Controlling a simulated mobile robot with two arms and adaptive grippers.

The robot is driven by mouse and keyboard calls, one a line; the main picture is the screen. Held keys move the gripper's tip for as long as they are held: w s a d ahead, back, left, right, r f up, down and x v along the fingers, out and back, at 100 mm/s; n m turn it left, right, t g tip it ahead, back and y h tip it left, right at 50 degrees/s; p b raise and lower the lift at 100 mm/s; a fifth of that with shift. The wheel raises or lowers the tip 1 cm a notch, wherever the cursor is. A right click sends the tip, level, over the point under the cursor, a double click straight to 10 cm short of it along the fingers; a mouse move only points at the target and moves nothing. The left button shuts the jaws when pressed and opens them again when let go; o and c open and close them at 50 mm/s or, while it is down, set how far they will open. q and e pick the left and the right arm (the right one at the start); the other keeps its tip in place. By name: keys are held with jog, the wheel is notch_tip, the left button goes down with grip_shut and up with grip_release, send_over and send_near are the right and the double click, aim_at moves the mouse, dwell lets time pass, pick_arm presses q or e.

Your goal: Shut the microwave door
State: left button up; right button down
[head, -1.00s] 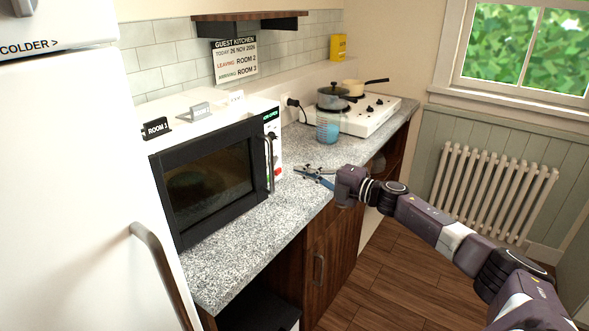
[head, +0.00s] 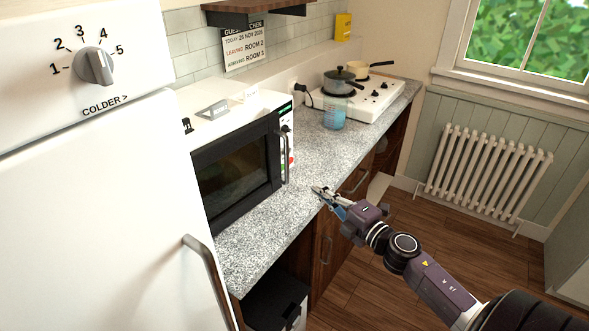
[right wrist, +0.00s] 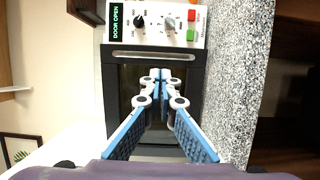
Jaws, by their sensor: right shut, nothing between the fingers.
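The microwave (head: 240,113) is a white box on the counter with a dark glass door (head: 236,178) and an upright grey handle (head: 284,155). The door looks slightly ajar, and in the right wrist view the panel display (right wrist: 116,22) reads DOOR OPEN. The door (right wrist: 190,75) and handle (right wrist: 147,54) also show there, beyond my fingers. My right gripper (head: 322,192) is at the counter's front edge, to the right of the handle and apart from it. Its blue fingers (right wrist: 155,75) are shut and empty, pointing at the door front. My left gripper is out of view.
The white fridge (head: 90,230) fills the left, its handle (head: 208,275) sticking out near the microwave. The speckled counter (head: 330,155) is clear right of the microwave. Farther along are a blue-filled jar (head: 334,115) and a hob (head: 372,105) with pans. A shelf (head: 255,12) hangs above.

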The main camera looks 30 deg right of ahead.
aim_at(288, 167)
jog(key=w, duration=0.3)
jog(key=w+p, duration=0.1)
jog(key=w, duration=0.2)
jog(key=w+a+p, duration=0.1)
jog(key=w, duration=0.2)
jog(key=shift+w+r, duration=0.15)
jog(key=shift+w, duration=1)
jog(key=w+b, duration=0.1)
jog(key=w+n+y+b, duration=0.1)
jog(key=w+y+b, duration=0.1)
jog(key=w, duration=0.1)
jog(key=shift+a+f, duration=0.15)
jog(key=shift+f, duration=0.15)
jog(key=shift+r+n, duration=0.2)
jog(key=shift+n, duration=0.1)
jog(key=shift+r, duration=0.25)
